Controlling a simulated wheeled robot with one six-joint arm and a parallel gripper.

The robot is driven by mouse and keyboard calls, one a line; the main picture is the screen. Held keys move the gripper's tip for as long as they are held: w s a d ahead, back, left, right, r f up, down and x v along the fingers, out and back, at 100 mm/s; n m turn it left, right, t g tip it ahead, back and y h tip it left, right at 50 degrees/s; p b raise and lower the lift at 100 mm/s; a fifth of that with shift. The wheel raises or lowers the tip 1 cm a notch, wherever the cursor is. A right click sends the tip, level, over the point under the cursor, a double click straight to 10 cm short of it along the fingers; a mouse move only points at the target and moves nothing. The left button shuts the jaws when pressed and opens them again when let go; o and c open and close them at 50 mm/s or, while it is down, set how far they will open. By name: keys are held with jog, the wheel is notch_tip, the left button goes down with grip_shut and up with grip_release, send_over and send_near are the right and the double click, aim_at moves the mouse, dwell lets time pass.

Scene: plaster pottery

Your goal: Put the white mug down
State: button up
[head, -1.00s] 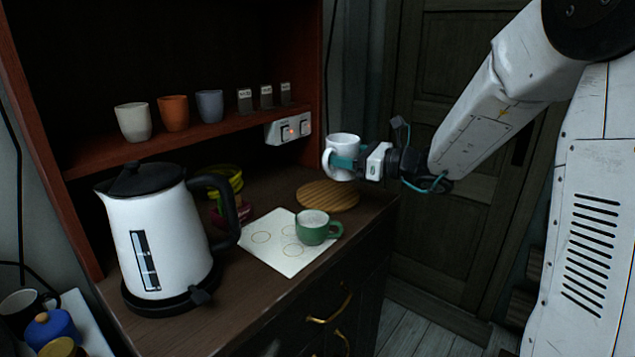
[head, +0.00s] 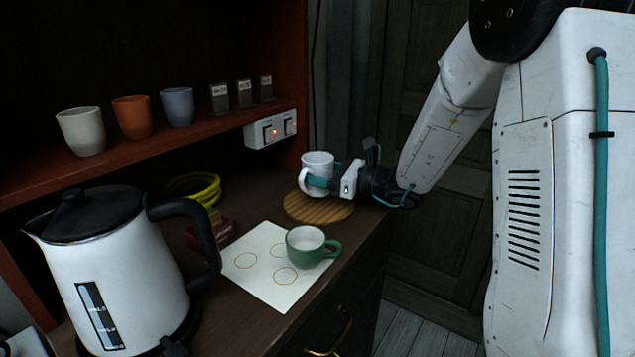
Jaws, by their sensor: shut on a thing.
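The white mug (head: 316,163) is upright at the far right end of the counter, over the round wooden board (head: 318,208). Its base looks very close to the board or on it; I cannot tell if they touch. My gripper (head: 318,182) is shut on the mug, reaching in from the right, with a teal finger against its side. The mug's handle points to the left front. The mug's right side is partly hidden by the gripper.
A green mug (head: 306,247) stands on a white sheet with circles (head: 252,268) in front of the board. A white kettle (head: 115,275) is at left. Cups (head: 132,117) and small labelled blocks (head: 244,93) line the shelf. A yellow coil (head: 194,187) lies behind the sheet.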

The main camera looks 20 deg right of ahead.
jog(key=shift+f, duration=1.25)
jog(key=shift+f, duration=0.15)
jog(key=o, duration=1.3)
jog(key=shift+c, duration=0.2)
